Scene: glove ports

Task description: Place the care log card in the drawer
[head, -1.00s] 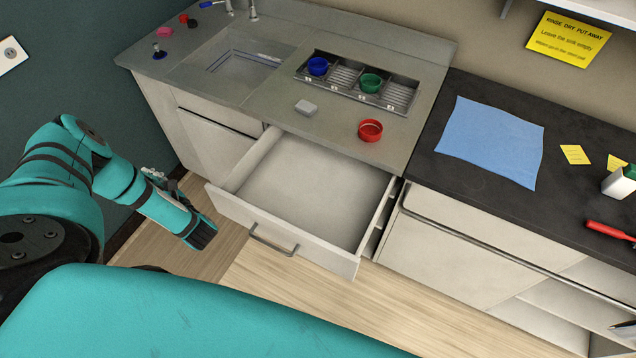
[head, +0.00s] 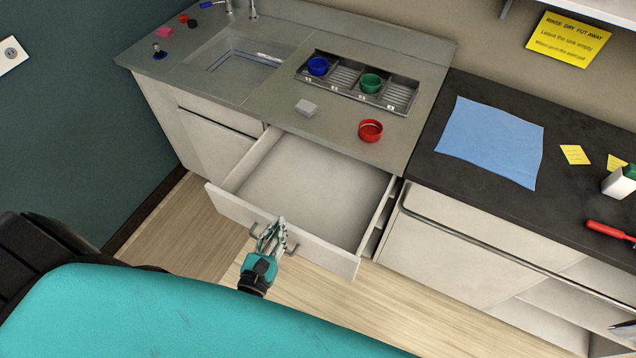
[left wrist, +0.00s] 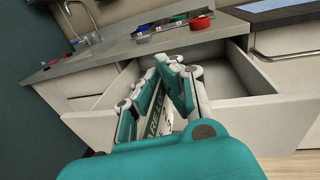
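The drawer (head: 310,190) is pulled open under the grey counter, and its inside looks empty. Its front and handle face me. My left gripper (head: 272,232) is in front of the drawer's front panel, over the handle in the head view, fingers pointing toward the drawer. The fingers hide much of the card. The open drawer (left wrist: 235,85) shows beyond them.
The grey counter holds a sink (head: 230,62), a divided tray (head: 345,80) with blue and green cups, a red ring-like cup (head: 370,130) and a grey block (head: 306,108). A dark counter (head: 480,200) with a blue cloth (head: 492,140) stands right. Floor before the drawer is clear.

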